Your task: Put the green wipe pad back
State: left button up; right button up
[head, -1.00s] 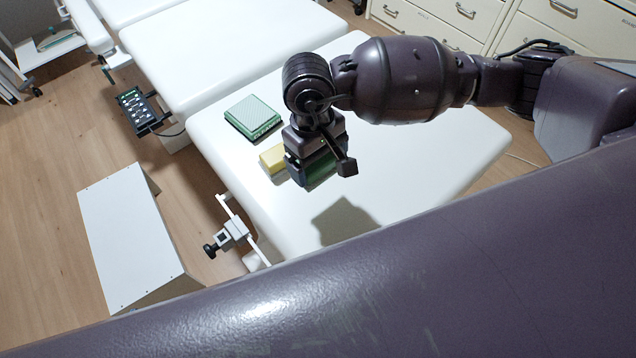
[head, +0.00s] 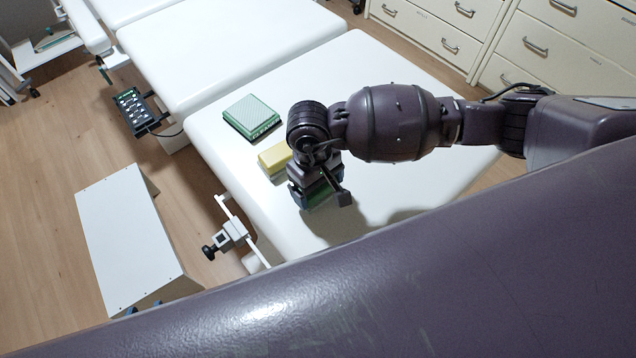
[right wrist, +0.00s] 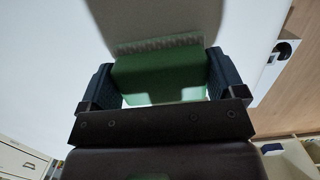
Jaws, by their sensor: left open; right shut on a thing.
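My right gripper (head: 322,196) is over the near white couch section (head: 400,75), its arm coming in from the right. It is shut on the green wipe pad (right wrist: 160,80), which shows between both fingers in the right wrist view. In the head view, only a little green of the pad shows under the gripper. I cannot tell whether the pad touches the couch. A yellow block (head: 273,157) lies just up and left of the gripper. A green box-like block with a pale patterned top (head: 252,115) lies further up and left. My left gripper is not in view.
A white angled panel (head: 130,235) stands on the wooden floor at left. A clamp with a black knob (head: 225,238) is on the couch's left edge. A dark control box (head: 138,110) hangs beside the couch. Drawers (head: 450,35) stand at upper right.

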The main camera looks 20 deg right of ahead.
jog(key=shift+f, duration=0.2)
jog(key=o, duration=0.6)
jog(key=shift+r, duration=0.15)
jog(key=shift+r, duration=0.25)
jog(key=r, duration=0.3)
jog(key=w+r, duration=0.1)
jog(key=r, duration=0.7)
jog(key=shift+w+a+r, duration=0.25)
jog(key=shift+w+a, duration=0.05)
